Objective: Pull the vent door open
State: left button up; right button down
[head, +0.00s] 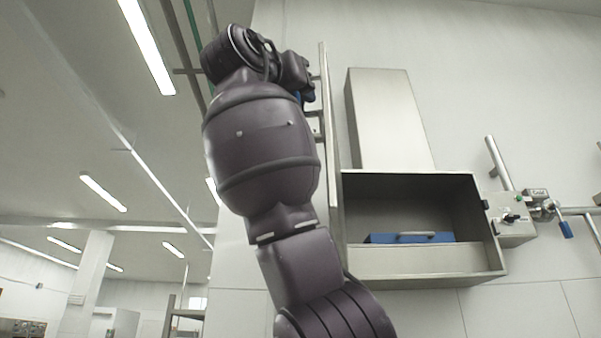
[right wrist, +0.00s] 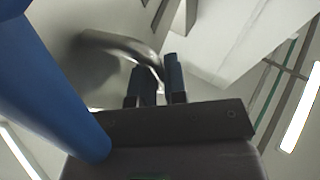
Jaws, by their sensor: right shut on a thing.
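The vent door (head: 331,150) is a tall thin metal panel seen nearly edge-on at the left side of the metal vent box (head: 425,262). It stands swung out, and the front of the box is open. My right gripper (head: 308,92) is up at the door's outer side, partly hidden by my own arm. In the right wrist view its two dark fingers (right wrist: 158,84) are shut on the curved metal door handle (right wrist: 122,42). The handle is mostly hidden in the head view. My left gripper is not in view.
A blue piece with a grey handle (head: 410,237) lies inside the box. A metal duct (head: 392,120) rises above it. A control box (head: 512,220) with valves and pipes is fixed at its right. The room to the left of my arm looks free.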

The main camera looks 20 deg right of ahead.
jog(key=c, duration=1.5)
grip_release()
jog(key=shift+w, duration=0.1)
jog(key=shift+o, duration=0.2)
jog(key=b+v, duration=0.2)
jog(key=v, duration=0.8)
jog(key=shift+s+a, duration=0.25)
jog(key=shift+a, duration=0.05)
jog(key=shift+f, duration=0.15)
